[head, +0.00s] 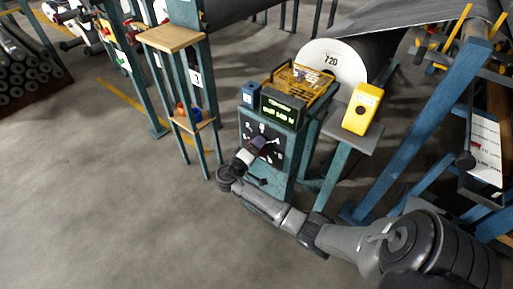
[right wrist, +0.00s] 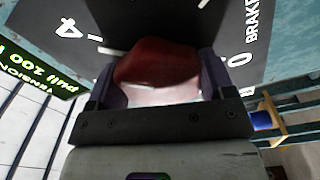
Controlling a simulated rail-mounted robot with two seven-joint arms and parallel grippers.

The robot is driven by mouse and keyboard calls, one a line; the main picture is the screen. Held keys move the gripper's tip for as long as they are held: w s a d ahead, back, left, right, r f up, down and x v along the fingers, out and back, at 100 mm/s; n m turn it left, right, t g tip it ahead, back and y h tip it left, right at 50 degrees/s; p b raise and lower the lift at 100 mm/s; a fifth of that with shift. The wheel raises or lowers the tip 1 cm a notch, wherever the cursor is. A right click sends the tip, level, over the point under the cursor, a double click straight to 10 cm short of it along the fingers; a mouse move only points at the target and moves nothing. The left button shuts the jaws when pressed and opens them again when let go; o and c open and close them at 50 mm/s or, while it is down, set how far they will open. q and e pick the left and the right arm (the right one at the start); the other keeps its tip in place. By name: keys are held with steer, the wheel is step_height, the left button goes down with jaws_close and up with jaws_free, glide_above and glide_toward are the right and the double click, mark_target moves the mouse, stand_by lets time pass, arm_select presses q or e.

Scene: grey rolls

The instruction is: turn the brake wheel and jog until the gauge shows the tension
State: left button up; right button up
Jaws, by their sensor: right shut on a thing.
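The black brake panel (head: 281,136) is on the front of a teal cabinet. In the right wrist view the brake panel (right wrist: 285,22) shows white marks, a 4, a 0 and the word BRAKE. My right gripper (head: 260,147) is at this panel. In the right wrist view my right gripper (right wrist: 157,80) is shut on the red brake wheel (right wrist: 155,62), a finger on each side. The gauge (head: 283,107) above the panel has green text, too small to read fully; the gauge (right wrist: 40,72) also shows at the wrist view's left. My left gripper is out of view.
A yellow box with a black button (head: 362,108) stands on a grey shelf right of the cabinet. A large roll (head: 331,62) marked 720 is behind. The floor at left is clear.

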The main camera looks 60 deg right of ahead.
steer(key=o, duration=0.9)
steer(key=shift+a, duration=0.1)
steer(key=shift+a, duration=0.3)
steer(key=w+a+p, duration=0.1)
steer(key=a+p, duration=0.3)
steer(key=a, duration=0.9)
steer(key=shift+w+f, duration=0.2)
